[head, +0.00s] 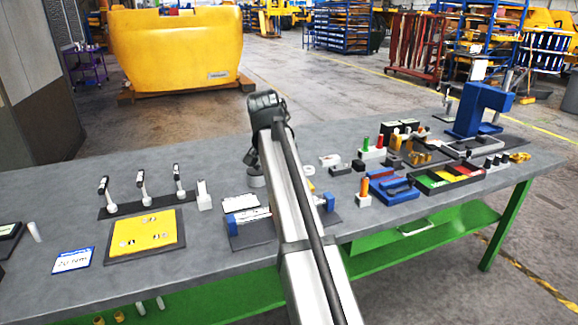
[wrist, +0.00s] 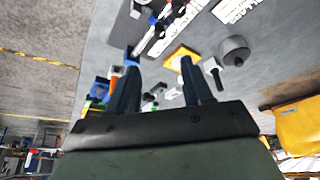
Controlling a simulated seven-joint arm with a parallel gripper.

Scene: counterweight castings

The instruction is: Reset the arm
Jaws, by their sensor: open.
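My gripper (wrist: 160,68) shows in the wrist view with its two dark fingers apart and nothing between them. In the head view my arm rises through the middle of the picture, up to a dark wrist joint over the workbench. The gripper itself cannot be made out there. The grey workbench (head: 218,228) lies under the arm. In the wrist view a yellow piece (wrist: 181,57) and a round grey part (wrist: 234,50) lie on the bench beyond the fingers.
A yellow tray (head: 146,233) and upright tools stand at the left. A blue press (head: 478,108), a tray with red, yellow and green sections (head: 447,178) and small parts crowd the right. My arm hides part of a blue-ended fixture (head: 234,227). A large yellow casting (head: 178,48) stands behind.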

